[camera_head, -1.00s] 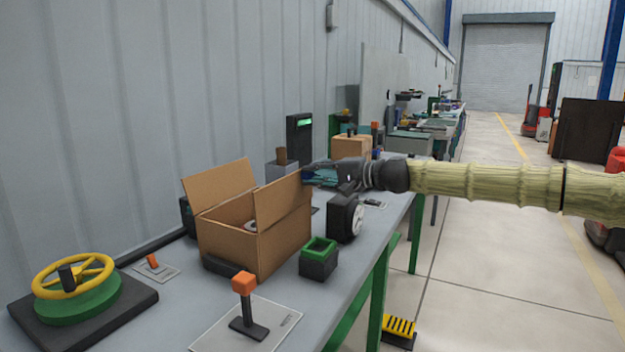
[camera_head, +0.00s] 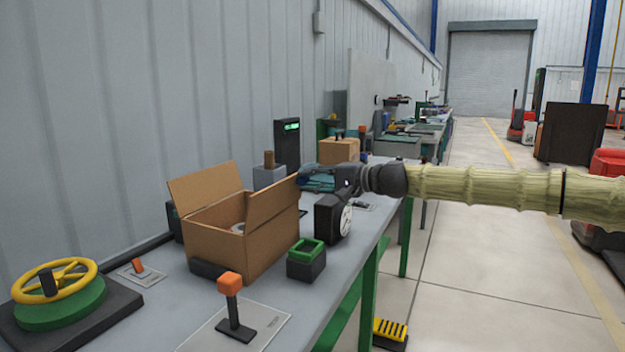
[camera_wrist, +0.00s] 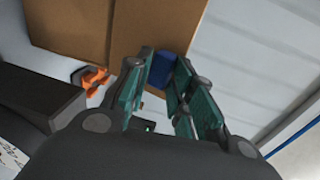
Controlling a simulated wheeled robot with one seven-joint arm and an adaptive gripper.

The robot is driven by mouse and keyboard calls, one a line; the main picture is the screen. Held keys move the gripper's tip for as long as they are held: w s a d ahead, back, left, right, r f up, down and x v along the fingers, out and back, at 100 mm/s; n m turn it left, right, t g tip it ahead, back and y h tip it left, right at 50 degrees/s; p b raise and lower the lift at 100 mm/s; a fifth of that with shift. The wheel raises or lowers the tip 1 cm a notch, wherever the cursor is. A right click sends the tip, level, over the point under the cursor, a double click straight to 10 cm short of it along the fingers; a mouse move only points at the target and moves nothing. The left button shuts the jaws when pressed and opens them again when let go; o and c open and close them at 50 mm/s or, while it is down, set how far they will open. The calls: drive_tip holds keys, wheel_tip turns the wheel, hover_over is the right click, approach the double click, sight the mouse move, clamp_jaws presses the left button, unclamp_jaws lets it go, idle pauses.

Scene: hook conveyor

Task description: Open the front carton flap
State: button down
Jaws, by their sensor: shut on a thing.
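The brown cardboard carton (camera_head: 232,249) stands on the bench. Its back flap (camera_head: 204,191) stands up and leans back. The front flap (camera_head: 272,197) also stands up, slanted, along the near right side. My gripper (camera_head: 301,180) comes in from the right and meets the upper right corner of this flap. In the wrist view, the teal fingers of my gripper (camera_wrist: 158,85) are closed around a small blue piece (camera_wrist: 161,70) at the edge of a cardboard panel (camera_wrist: 150,28). Whether the blue piece is fixed to the flap is hard to tell. The carton's inside is mostly hidden.
A black gauge with a white dial (camera_head: 334,217) and a green-rimmed block (camera_head: 306,258) stand right of the carton. An orange-topped lever (camera_head: 231,301) is in front, and a yellow handwheel (camera_head: 53,280) is at left. Open floor (camera_head: 470,270) lies to the right.

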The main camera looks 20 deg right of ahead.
drive_tip(key=shift+a+f, duration=0.2)
drive_tip(key=shift+f, duration=0.6)
drive_tip(key=c, duration=1.5)
unclamp_jaws()
drive_tip(key=shift+o, duration=0.9)
drive_tip(key=shift+w, duration=0.1)
drive_tip(key=shift+a+r, duration=0.2)
drive_tip(key=shift+a, duration=0.05)
drive_tip(key=shift+d+r, duration=0.1)
drive_tip(key=shift+w+d, duration=0.1)
drive_tip(key=shift+d, duration=0.05)
